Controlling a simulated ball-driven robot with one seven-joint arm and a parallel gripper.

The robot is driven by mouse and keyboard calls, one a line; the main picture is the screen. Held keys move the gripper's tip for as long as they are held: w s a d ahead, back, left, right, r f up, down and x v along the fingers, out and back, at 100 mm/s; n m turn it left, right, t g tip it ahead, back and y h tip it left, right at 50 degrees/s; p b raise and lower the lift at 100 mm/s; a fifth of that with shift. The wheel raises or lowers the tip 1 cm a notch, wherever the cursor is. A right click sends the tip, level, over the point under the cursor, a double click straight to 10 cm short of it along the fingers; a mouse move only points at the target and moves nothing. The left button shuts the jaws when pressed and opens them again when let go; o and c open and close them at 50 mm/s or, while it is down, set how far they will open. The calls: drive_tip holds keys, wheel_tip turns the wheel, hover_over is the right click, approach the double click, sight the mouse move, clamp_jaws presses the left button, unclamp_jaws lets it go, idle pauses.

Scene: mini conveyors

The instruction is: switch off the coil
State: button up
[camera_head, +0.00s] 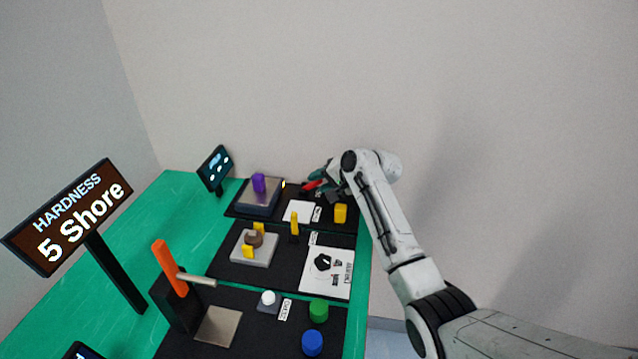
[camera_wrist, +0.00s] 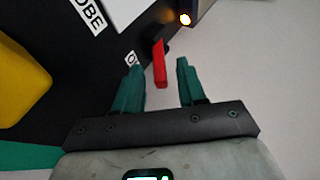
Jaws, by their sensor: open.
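A red switch lever (camera_wrist: 159,65) stands near the edge of the black panel in the wrist view, beside a label that is partly cut off. It also shows in the head view (camera_head: 312,185), at the far end of the table. My gripper (camera_wrist: 160,75) is open, with its green fingers on either side of the lever and a gap to each. In the head view my gripper (camera_head: 322,180) partly hides the area around the switch. No part is clearly marked as the coil.
A yellow block (camera_wrist: 18,75) stands to the left of my gripper, also seen in the head view (camera_head: 340,213). A purple cylinder (camera_head: 259,183) sits on a metal-topped device. Nearer are a grey block with yellow posts (camera_head: 252,249) and an orange-levered press (camera_head: 168,268).

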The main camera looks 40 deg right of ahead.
drive_tip(key=shift+w+a+f, duration=0.1)
drive_tip(key=shift+w+f, duration=0.3)
drive_tip(key=shift+w, duration=0.1)
clamp_jaws()
